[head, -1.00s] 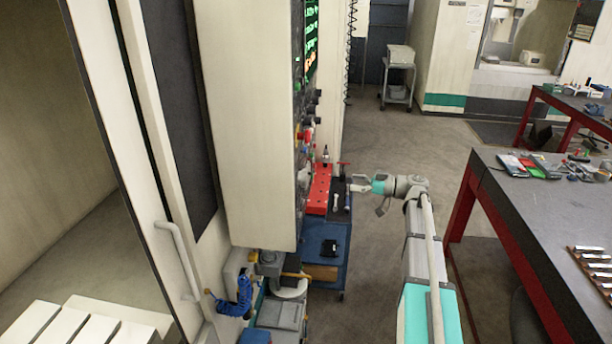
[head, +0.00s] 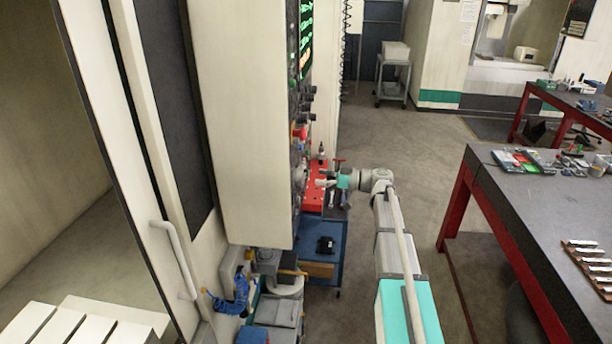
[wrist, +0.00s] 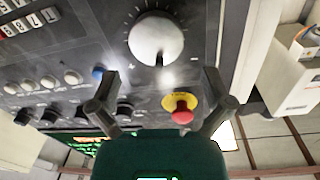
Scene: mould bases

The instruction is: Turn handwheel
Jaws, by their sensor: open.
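The handwheel (wrist: 156,38) is a round pale grey knob with a dial scale around it, on the dark control panel. In the wrist view it is at the top, beyond my fingertips. My gripper (wrist: 158,76) is open and empty, its two fingers spread on either side below the handwheel and apart from it. In the head view my gripper (head: 322,182) points left at the panel's edge, close to the handwheel (head: 301,175), which shows only edge-on.
A red emergency stop button (wrist: 182,116) on a yellow base sits between my fingers' lines, near the right finger. Black knobs and a blue button (wrist: 98,73) are to the left. A blue cart (head: 327,262) stands below my arm. A workbench (head: 540,210) is to the right.

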